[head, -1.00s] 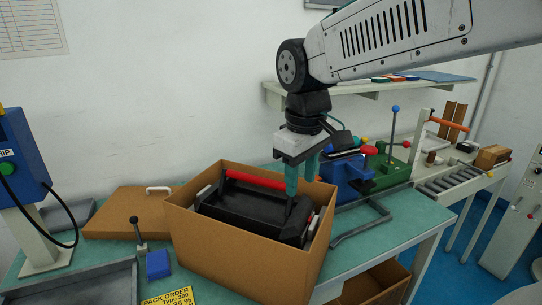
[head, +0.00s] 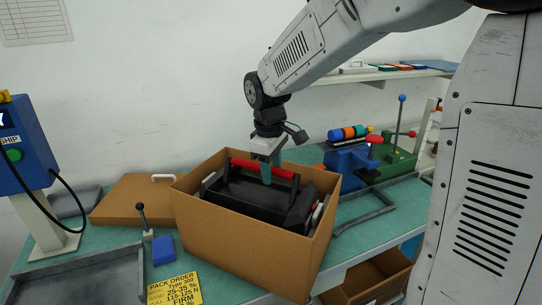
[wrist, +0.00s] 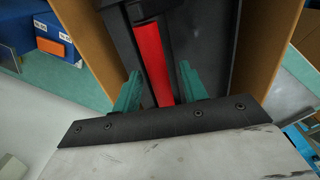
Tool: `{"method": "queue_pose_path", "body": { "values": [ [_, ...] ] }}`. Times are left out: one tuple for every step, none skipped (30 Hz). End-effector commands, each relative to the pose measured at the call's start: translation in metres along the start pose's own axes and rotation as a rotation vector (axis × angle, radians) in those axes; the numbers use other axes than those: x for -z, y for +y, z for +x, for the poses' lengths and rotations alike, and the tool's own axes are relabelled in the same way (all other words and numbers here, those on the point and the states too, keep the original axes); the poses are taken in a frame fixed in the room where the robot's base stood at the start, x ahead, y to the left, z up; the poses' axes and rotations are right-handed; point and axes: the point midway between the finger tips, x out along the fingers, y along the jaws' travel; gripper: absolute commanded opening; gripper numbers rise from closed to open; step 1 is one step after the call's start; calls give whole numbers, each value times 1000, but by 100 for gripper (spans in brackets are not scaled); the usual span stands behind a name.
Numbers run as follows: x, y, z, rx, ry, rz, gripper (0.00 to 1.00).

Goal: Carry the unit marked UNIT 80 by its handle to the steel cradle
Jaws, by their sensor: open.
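A black unit (head: 240,197) with a red bar handle (head: 246,165) sits inside an open cardboard box (head: 235,235) on the bench. No UNIT 80 marking is readable on it. My gripper (head: 267,178) is pointing down at the middle of the handle. In the wrist view, the red handle (wrist: 152,55) runs between the two green fingers of my gripper (wrist: 158,82), with a gap on each side. The fingers are open and hold nothing. A grey metal frame (head: 366,214) lies right of the box; I cannot tell whether it is the steel cradle.
The box walls surround the unit closely. A box lid (head: 135,198) lies to the left, near a grey tray (head: 85,284) and a blue block (head: 163,249). Blue and green fixtures (head: 385,160) stand behind right. A yellow order sign (head: 174,289) is in front.

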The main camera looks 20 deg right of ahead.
Motion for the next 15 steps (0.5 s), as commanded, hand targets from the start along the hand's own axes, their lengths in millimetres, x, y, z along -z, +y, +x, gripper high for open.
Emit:
{"method": "queue_pose_path", "body": {
  "values": [
    [0, 0, 4, 1, -2, 0, 43],
    [0, 0, 6, 1, -1, 0, 43],
    [0, 0, 7, 0, 0, 0, 43],
    [0, 0, 8, 0, 0, 0, 43],
    [0, 0, 9, 0, 0, 0, 43],
    [0, 0, 9, 0, 0, 0, 43],
    [0, 0, 9, 0, 0, 0, 43],
    [0, 0, 9, 0, 0, 1, 43],
    [0, 0, 9, 0, 0, 0, 43],
    [0, 0, 9, 0, 0, 0, 43],
    [0, 0, 9, 0, 0, 0, 43],
    [0, 0, 9, 0, 0, 0, 40],
    [0, 0, 9, 0, 0, 0, 32],
    [0, 0, 9, 0, 0, 1, 23],
    [0, 0, 9, 0, 0, 0, 12]
  ]
}}
